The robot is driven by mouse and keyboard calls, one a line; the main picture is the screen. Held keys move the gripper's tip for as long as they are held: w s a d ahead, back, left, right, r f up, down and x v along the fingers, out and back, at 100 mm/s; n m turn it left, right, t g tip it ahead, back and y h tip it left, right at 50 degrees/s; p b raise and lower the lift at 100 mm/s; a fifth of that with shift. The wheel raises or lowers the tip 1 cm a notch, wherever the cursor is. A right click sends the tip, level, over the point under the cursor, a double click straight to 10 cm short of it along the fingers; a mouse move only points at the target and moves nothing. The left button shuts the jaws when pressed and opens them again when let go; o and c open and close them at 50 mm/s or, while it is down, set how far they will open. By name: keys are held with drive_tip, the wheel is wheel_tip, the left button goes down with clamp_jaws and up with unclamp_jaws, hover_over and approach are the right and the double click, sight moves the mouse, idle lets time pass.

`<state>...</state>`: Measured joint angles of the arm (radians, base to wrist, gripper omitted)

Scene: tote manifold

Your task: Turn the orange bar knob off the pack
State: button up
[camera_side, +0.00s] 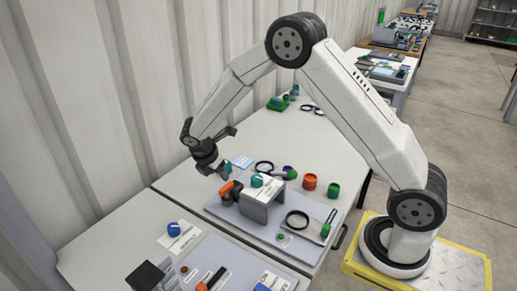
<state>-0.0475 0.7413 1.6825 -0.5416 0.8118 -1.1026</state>
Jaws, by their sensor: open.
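An orange bar knob (237,188) sits at the left side of a grey block-like pack (262,206) on a pale mat. The pack has a light top carrying a teal round knob (257,180). My gripper (231,152) is open and empty, above and slightly left of the orange knob, apart from it. Its jaws point right and down in the side view. How the knob joins the pack is too small to tell.
Around the pack are a purple-and-green piece (289,173), an orange cup (310,182), a green cup (333,190), a black ring (297,220) and a green-handled tool (327,226). A blue knob on a white plate (174,230) stands at lower left. The corrugated wall is close behind my gripper.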

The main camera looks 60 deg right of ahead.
sight(226, 186)
drive_tip(key=shift+w+d+f, duration=0.1)
drive_tip(key=shift+w, duration=0.05)
drive_tip(key=shift+x, duration=3.9)
clamp_jaws()
